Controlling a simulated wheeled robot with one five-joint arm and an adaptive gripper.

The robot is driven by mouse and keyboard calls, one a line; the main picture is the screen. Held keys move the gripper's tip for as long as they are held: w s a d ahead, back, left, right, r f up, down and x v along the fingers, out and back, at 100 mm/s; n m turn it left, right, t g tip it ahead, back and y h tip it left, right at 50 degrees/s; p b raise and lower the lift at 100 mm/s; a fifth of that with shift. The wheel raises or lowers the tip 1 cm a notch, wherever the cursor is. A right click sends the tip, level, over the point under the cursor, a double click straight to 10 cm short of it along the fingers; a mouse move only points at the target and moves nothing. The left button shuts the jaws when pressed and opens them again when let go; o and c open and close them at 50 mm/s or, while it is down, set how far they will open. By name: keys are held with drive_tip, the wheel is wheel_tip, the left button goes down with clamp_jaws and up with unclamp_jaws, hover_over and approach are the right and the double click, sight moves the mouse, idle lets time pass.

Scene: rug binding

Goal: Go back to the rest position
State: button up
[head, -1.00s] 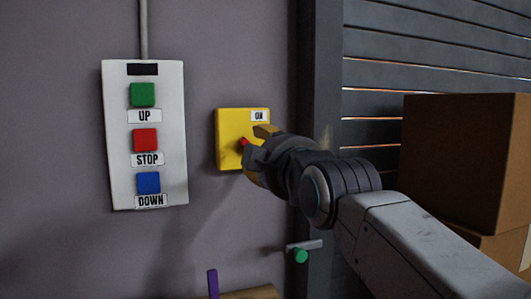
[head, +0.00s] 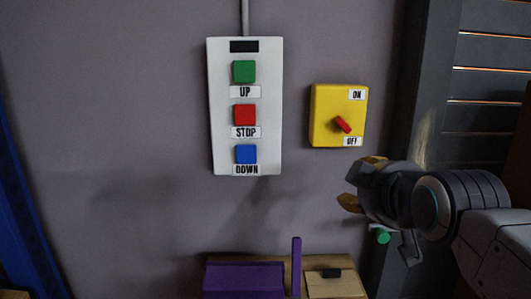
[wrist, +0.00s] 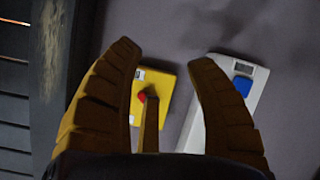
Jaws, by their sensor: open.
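My gripper (head: 358,184) is open and empty in the head view, below and right of the yellow switch box (head: 325,100), apart from it. The box is on the grey wall, with an ON label at top and an OFF label at bottom. Its red knob (head: 342,124) is slanted, its lower right end towards OFF. In the wrist view my spread brown fingers frame the yellow box (wrist: 165,82) and red knob (wrist: 142,97); one finger partly covers the box.
A white panel (head: 223,130) with green, red and blue buttons hangs left of the switch. A purple item (head: 243,278) and a wooden ledge lie below. A green-ended lever (head: 381,237) is below my gripper. A slatted shutter (head: 495,90) stands at right.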

drive_tip(key=s+f+m+g+p, duration=0.3)
drive_tip(key=s+f+g+p, duration=0.2)
drive_tip(key=s, duration=0.5)
drive_tip(key=s+f+m+g+p, duration=0.3)
drive_tip(key=s+f+g+p, duration=0.2)
drive_tip(key=s+p, duration=0.3)
drive_tip(key=s, duration=0.2)
drive_tip(key=shift+s+f, duration=0.35)
drive_tip(key=shift+o, duration=0.2)
